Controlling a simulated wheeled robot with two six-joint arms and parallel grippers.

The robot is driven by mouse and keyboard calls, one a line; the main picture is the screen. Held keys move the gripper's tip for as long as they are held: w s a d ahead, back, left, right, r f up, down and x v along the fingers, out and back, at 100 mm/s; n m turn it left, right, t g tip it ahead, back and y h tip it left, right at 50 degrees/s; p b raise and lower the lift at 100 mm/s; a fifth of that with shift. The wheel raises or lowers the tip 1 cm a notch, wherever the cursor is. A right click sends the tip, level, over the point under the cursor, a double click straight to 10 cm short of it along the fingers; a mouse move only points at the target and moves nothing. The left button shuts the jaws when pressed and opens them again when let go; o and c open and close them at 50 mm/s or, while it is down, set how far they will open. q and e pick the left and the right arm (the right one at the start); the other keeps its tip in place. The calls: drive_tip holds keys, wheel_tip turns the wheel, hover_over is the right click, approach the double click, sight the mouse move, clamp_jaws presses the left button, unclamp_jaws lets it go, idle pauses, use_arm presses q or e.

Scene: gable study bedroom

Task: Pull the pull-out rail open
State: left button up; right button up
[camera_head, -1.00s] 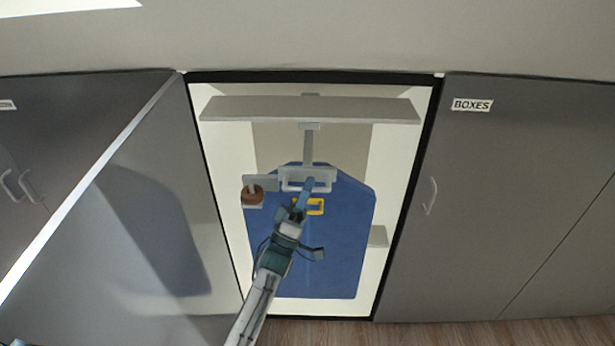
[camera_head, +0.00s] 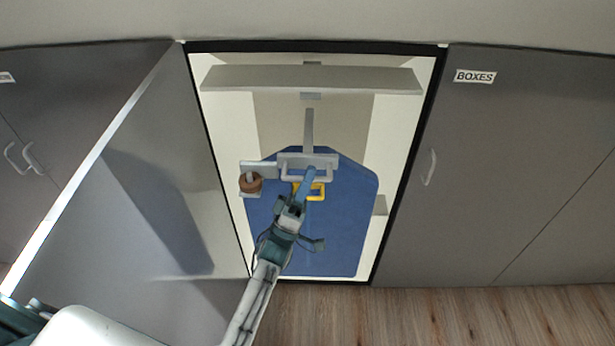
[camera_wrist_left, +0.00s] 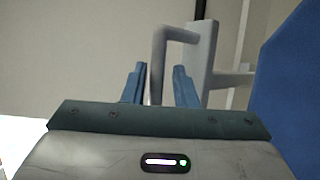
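The pull-out rail (camera_head: 309,128) is a thin grey bar under the shelf in the open middle cupboard. At its front is a plate with a pale U-shaped handle (camera_head: 325,178). My left gripper (camera_head: 307,178) reaches up to this handle from below. In the left wrist view, the handle's bar (camera_wrist_left: 157,75) stands between the two blue fingers (camera_wrist_left: 159,85), and the plate (camera_wrist_left: 200,60) is just beyond. My right gripper is not in view.
A large blue panel (camera_head: 345,225) is below the rail, with a yellow loop (camera_head: 320,190) near its top. A brown round thing (camera_head: 250,184) sits on a bracket at left. A grey door (camera_head: 150,200) stands open at left. Wooden floor (camera_head: 420,315) is clear in front.

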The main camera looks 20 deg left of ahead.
use_arm(q)
drive_tip(key=shift+o, duration=0.4)
drive_tip(key=shift+w, duration=0.1)
drive_tip(key=b+v, duration=0.5)
drive_tip(key=v, duration=0.5)
drive_tip(key=shift+s+a+f, duration=0.15)
drive_tip(key=shift+s+f, duration=0.1)
